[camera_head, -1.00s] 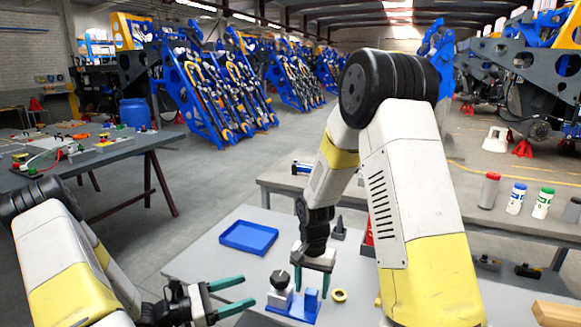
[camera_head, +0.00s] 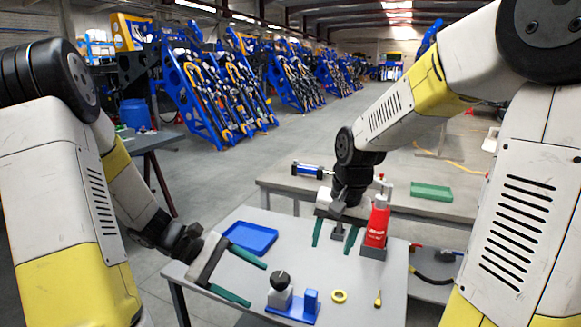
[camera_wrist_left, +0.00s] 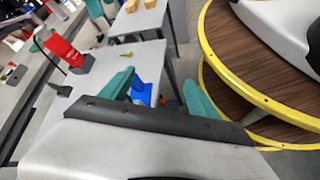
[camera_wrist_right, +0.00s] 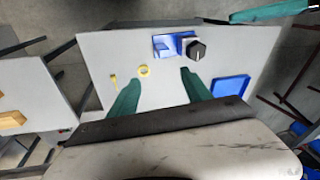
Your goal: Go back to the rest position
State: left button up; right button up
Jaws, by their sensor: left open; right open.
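My left gripper (camera_head: 240,281) is open and empty, with green fingers apart over the left part of the grey table (camera_head: 222,291). Its fingers also show apart in the left wrist view (camera_wrist_left: 158,92). My right gripper (camera_head: 333,236) is open and empty, its fingers hanging over the far side of the same table, left of a red bottle (camera_head: 376,225). In the right wrist view its fingers (camera_wrist_right: 158,88) are apart, with bare table between them.
On the table are a blue tray (camera_head: 250,238), a blue fixture (camera_head: 300,310) with a black-knobbed part (camera_head: 280,283), a yellow ring (camera_head: 338,296) and a small yellow tool (camera_head: 378,299). A second bench (camera_head: 425,208) behind holds a green tray (camera_head: 431,191).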

pick_arm(q)
jog(key=s+a+r+m+t+y, duration=0.2)
jog(key=s+r+m+t+y, duration=0.1)
jog(key=r, duration=0.5)
jog(key=s+a+r+m+t+y, duration=0.2)
jog(key=s+r+m+t+y, duration=0.2)
jog(key=r+m, duration=0.4)
jog(key=shift+s+a+r+y, duration=0.25)
jog(key=shift+s+r+y, duration=0.45)
jog(key=shift+y, duration=0.5)
pick_arm(e)
jog(key=s+d+r+n+t, duration=0.3)
jog(key=s+d+r+t, duration=0.1)
jog(key=s+r, duration=0.6)
jog(key=s, duration=0.3)
jog(key=shift+d+r+y, duration=0.15)
jog(key=shift+d+y, duration=0.15)
jog(key=shift+y, duration=0.1)
